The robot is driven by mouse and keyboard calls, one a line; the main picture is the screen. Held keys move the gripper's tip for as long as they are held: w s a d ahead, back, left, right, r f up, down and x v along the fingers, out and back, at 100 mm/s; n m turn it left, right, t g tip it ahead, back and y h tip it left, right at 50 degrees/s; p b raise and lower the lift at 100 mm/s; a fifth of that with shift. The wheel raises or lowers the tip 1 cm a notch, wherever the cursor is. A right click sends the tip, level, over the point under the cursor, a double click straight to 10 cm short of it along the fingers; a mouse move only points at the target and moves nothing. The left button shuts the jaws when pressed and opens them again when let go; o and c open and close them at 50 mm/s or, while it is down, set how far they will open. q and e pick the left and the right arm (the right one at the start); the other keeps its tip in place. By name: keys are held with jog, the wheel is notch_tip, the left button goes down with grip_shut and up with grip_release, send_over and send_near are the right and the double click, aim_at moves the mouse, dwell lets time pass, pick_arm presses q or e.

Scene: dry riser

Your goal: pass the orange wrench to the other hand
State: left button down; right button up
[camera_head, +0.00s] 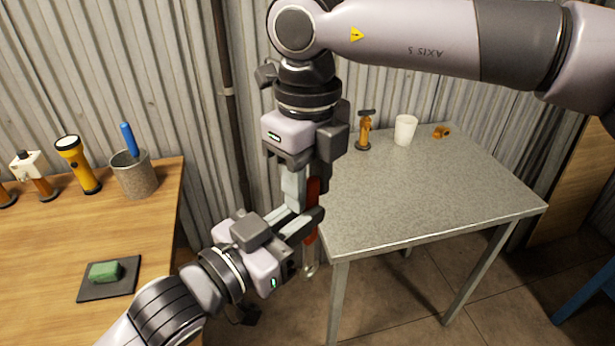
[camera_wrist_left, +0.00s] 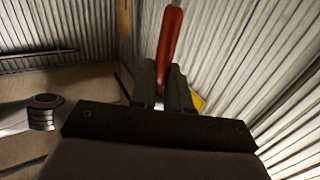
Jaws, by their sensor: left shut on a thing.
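The orange wrench (camera_head: 313,189) stands upright in the gap between the two tables, its pale metal end hanging low. My left gripper (camera_head: 308,222) comes from the lower left and is shut on the wrench around its middle. In the left wrist view the red-orange handle (camera_wrist_left: 170,45) rises from between the left fingers (camera_wrist_left: 165,90). My right gripper (camera_head: 306,190) points down from above, with its fingers around the upper handle. I cannot tell whether they touch it. The right fingers and palm hide the top of the wrench.
The grey table (camera_head: 430,190) on the right bears an orange-and-dark tool (camera_head: 364,132), a white cup (camera_head: 405,130) and a small orange piece (camera_head: 441,132). The wooden table (camera_head: 45,240) on the left bears a flashlight (camera_head: 78,165), a grey pot (camera_head: 134,176) and a green sponge (camera_head: 104,271) on a dark pad.

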jog(key=c, duration=0.5)
pick_arm(q)
jog(key=c, duration=1)
grip_release()
pick_arm(e)
grip_shut()
pick_arm(q)
jog(key=shift+a, duration=0.1)
jog(key=v, duration=0.7)
jog(key=w+a+f+n+y, duration=0.1)
jog(key=a+f+n+y, duration=0.15)
jog(key=f, duration=0.55)
jog(key=w+a+f+n+y, duration=0.1)
jog(key=a+f+n+y, duration=0.2)
jog(key=f, duration=0.6)
jog(key=s+a+f+g+y, duration=0.1)
jog(key=s+a+f, duration=0.1)
jog(key=f, duration=0.3)
jog(key=s+a+f+g+y, duration=0.1)
jog(key=s+a+f, duration=0.1)
jog(key=f, duration=0.3)
jog(key=s+a+f+g+y, duration=0.1)
jog(key=s+a+f+y, duration=0.1)
jog(key=s+f, duration=0.2)
jog(key=shift+s+a+f, duration=0.3)
jog(key=shift+a+f, duration=0.1)
jog(key=shift+f, duration=0.25)
